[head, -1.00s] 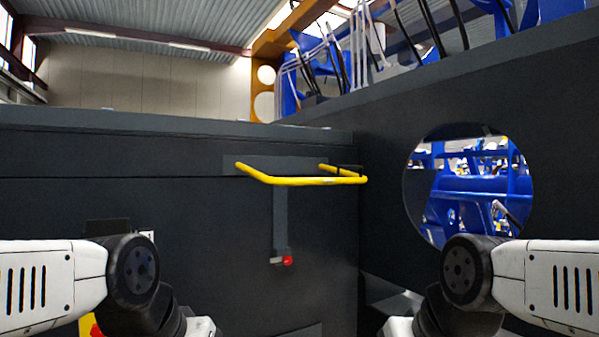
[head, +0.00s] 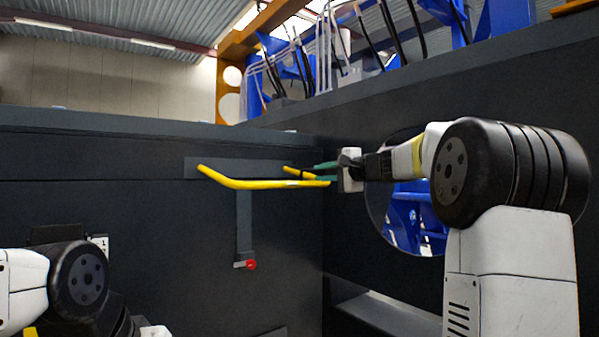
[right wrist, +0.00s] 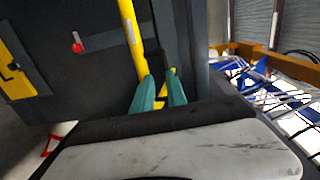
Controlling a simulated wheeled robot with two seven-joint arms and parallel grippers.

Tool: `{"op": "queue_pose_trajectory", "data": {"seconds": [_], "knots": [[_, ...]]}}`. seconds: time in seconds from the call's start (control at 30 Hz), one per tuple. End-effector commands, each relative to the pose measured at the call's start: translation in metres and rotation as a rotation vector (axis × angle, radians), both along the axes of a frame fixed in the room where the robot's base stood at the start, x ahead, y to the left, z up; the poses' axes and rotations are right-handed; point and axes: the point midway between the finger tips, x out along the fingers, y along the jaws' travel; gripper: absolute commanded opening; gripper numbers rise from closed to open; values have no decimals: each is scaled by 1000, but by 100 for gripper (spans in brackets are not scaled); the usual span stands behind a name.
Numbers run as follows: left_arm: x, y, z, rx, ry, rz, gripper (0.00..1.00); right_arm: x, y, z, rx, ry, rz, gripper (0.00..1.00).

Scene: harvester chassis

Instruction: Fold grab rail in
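The yellow grab rail (head: 265,184) sticks out from the dark chassis wall in the head view. A black piece showed at its right end earlier; my gripper now covers that spot. My right gripper (head: 320,172) has its green fingers at the rail's right end, coming from the right. In the right wrist view the fingers (right wrist: 160,82) stand apart, with black and yellow parts showing at the gap. The yellow bar (right wrist: 131,40) runs up beside the left finger. Contact cannot be told. My left gripper is out of view; only its arm shows at the lower left.
A grey bracket with a red knob (head: 251,265) sits on the wall below the rail; the knob also shows in the right wrist view (right wrist: 77,48). A round opening (head: 400,215) lies behind my right arm. Dark panels (head: 440,90) rise on the right.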

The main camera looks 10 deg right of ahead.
Motion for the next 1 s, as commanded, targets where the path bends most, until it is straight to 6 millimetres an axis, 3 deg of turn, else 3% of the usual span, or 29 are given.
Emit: {"op": "queue_pose_trajectory", "data": {"seconds": [0.17, 0.6, 1.0], "knots": [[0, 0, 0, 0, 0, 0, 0, 20, -4, 9, 46, -18, -17, 18], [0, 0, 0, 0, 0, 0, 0, 73, 29, 8, 43, -18, -13, 18], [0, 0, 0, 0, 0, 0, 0, 80, 32, 8, 44, -19, -15, 16]]}}
